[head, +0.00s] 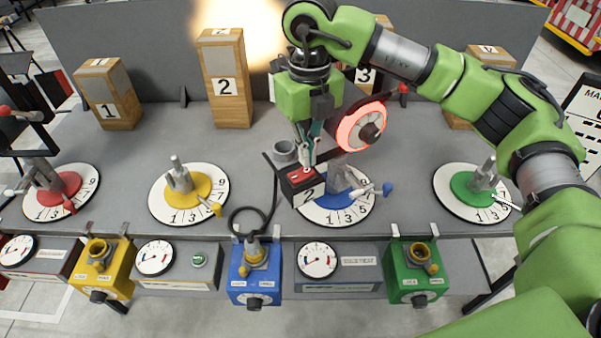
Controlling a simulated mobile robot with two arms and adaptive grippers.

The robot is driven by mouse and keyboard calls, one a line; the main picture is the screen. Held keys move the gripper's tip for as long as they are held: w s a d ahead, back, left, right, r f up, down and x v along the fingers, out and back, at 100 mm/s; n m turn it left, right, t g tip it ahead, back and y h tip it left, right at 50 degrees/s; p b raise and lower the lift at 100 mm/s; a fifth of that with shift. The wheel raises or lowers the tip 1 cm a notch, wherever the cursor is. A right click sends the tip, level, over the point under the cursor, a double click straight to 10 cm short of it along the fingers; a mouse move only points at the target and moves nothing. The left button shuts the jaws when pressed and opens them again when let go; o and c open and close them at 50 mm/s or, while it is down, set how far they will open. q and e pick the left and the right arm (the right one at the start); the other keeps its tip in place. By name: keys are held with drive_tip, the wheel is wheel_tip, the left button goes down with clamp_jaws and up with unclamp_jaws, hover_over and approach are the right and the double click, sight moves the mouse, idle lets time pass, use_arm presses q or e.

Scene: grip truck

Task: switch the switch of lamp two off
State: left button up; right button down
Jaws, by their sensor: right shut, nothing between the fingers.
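The switch box labelled 2 (303,196) is a small black box with a red switch (299,175) on top, near the middle of the grey table. My right gripper (308,160) points down right over the box, shut, with its fingertips at or just above the red switch. I cannot tell whether they touch it. A bright warm glow (237,22) shows above the wooden block labelled 2 (226,85). My left gripper is not in view.
A red-ringed disc (347,132) stands just right of my gripper. Dials with grey knobs on yellow (160,200), blue and green (450,200) bases surround the box. A black cable (236,222) lies beside it. Colored valve boxes and gauges line the front edge.

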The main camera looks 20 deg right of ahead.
sight(307, 170)
drive_tip(key=shift+f+b, duration=0.95)
drive_tip(key=shift+f, duration=0.15)
idle(0.8)
drive_tip(key=shift+r, duration=0.1)
drive_tip(key=shift+r+p, duration=1.95)
drive_tip(key=shift+r, duration=1.55)
drive_tip(key=shift+f, duration=0.15)
